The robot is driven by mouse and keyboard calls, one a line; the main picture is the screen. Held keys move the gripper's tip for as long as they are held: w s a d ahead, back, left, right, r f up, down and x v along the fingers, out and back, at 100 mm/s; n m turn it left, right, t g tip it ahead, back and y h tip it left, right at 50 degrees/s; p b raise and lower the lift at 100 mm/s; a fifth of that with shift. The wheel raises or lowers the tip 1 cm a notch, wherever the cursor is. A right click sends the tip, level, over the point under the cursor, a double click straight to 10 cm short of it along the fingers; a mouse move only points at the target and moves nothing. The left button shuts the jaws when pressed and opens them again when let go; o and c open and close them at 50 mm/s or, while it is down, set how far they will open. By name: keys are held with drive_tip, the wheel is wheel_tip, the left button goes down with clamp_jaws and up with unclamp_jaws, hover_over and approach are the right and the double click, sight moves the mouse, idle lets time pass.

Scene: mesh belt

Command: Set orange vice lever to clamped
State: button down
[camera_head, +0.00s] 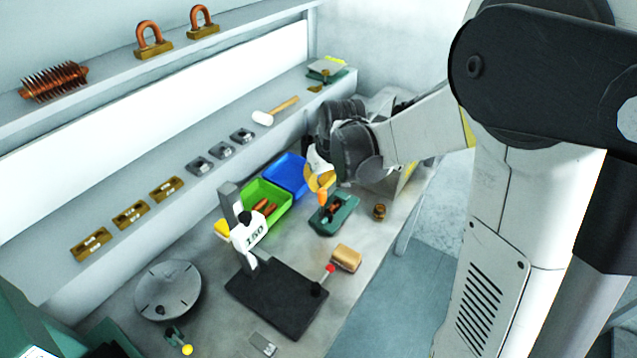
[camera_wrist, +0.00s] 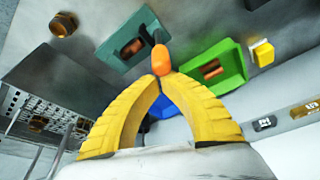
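The orange vice lever (camera_head: 323,198) stands up from a small dark green vice (camera_head: 347,222) on the bench. In the wrist view the orange lever grip (camera_wrist: 161,58) is at the centre, with the green vice (camera_wrist: 108,52) behind it and a brown part (camera_wrist: 132,47) between its jaws. My gripper (camera_head: 321,184) is above the vice. Its yellow fingers (camera_wrist: 161,77) converge at the tips and look closed around the lower end of the lever grip. The exact contact is partly hidden by the grip.
A green bin (camera_head: 272,193) with brown parts and a blue bin (camera_head: 290,170) stand left of the vice. A black-based stand marked 150 (camera_head: 280,300) is in front. A brown block (camera_head: 346,258) and a brass nut (camera_head: 379,211) lie near the bench edge.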

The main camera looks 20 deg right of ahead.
drive_tip(key=shift+s, duration=0.1)
drive_tip(key=shift+s+d+t+y+b, duration=0.6)
drive_tip(key=shift+s+d+t+b, duration=0.15)
drive_tip(key=shift+s+t, duration=0.15)
drive_tip(key=shift+s+d+f+t+y+b, duration=0.45)
drive_tip(key=shift+s+d+f+b, duration=0.4)
drive_tip(key=shift+s+b, duration=0.4)
drive_tip(key=shift+s+d+f+t+y+b, duration=0.3)
drive_tip(key=shift+s+d+f+t+b, duration=0.4)
drive_tip(key=shift+s+d+b, duration=0.5)
drive_tip(key=shift+s+d+f+t+y+b, duration=0.35)
drive_tip(key=shift+s+d+f+b, duration=0.35)
drive_tip(key=shift+s+f+b, duration=0.5)
drive_tip(key=shift+s+r, duration=0.15)
drive_tip(key=shift+s, duration=0.1)
